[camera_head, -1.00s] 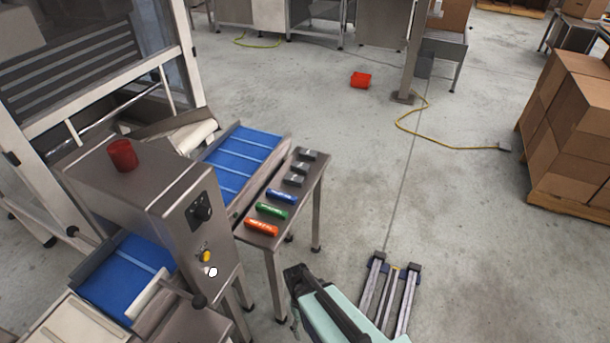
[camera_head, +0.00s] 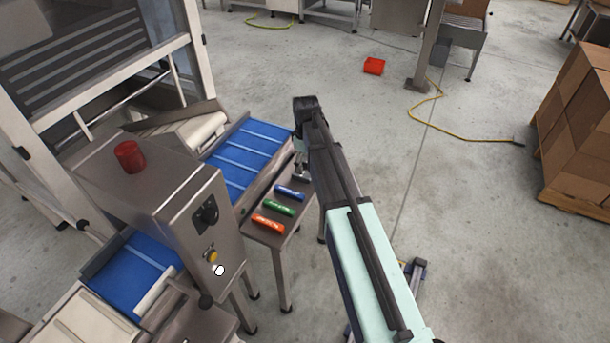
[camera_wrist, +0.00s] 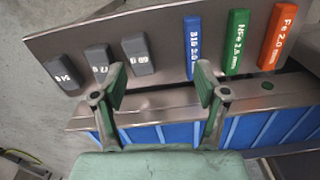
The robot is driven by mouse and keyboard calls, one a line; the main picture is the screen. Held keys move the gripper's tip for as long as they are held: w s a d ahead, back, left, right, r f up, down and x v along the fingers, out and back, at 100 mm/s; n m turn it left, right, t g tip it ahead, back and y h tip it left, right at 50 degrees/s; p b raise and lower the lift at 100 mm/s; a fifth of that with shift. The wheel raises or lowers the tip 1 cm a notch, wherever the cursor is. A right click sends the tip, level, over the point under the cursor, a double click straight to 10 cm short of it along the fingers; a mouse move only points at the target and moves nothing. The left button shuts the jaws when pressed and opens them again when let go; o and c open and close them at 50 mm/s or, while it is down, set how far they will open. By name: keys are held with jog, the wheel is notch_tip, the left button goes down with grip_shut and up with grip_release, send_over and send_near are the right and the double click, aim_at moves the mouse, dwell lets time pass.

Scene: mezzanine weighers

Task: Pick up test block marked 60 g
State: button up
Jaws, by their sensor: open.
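Three grey test blocks lie in a row on a narrow steel table (camera_head: 250,229). In the wrist view they are the left block (camera_wrist: 64,71), the middle block (camera_wrist: 97,63) and the right block (camera_wrist: 138,54). Their white markings are too small to read surely, so I cannot tell which is the 60 g one. My gripper (camera_wrist: 160,82) is open and empty, fingers apart, apparently above the table's edge. In the head view my arm covers most of the block end of the table.
Blue (camera_wrist: 192,47), green (camera_wrist: 238,42) and orange (camera_wrist: 277,37) test sticks lie on the same table beside the blocks. A blue conveyor belt (camera_head: 246,157) runs along it. A steel machine housing (camera_head: 170,215) with a red beacon stands at left. Open floor lies to the right.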

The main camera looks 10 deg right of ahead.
notch_tip(320, 180, up, 7)
jog(key=n, duration=0.2)
send_over(303, 176)
jog(key=w, duration=0.1)
notch_tip(303, 176, down, 12)
jog(key=p, duration=0.3)
jog(key=shift+w+d, duration=0.1)
jog(key=shift+f+p, duration=1.5)
jog(key=shift+f, duration=1.15)
jog(key=c, duration=1.2)
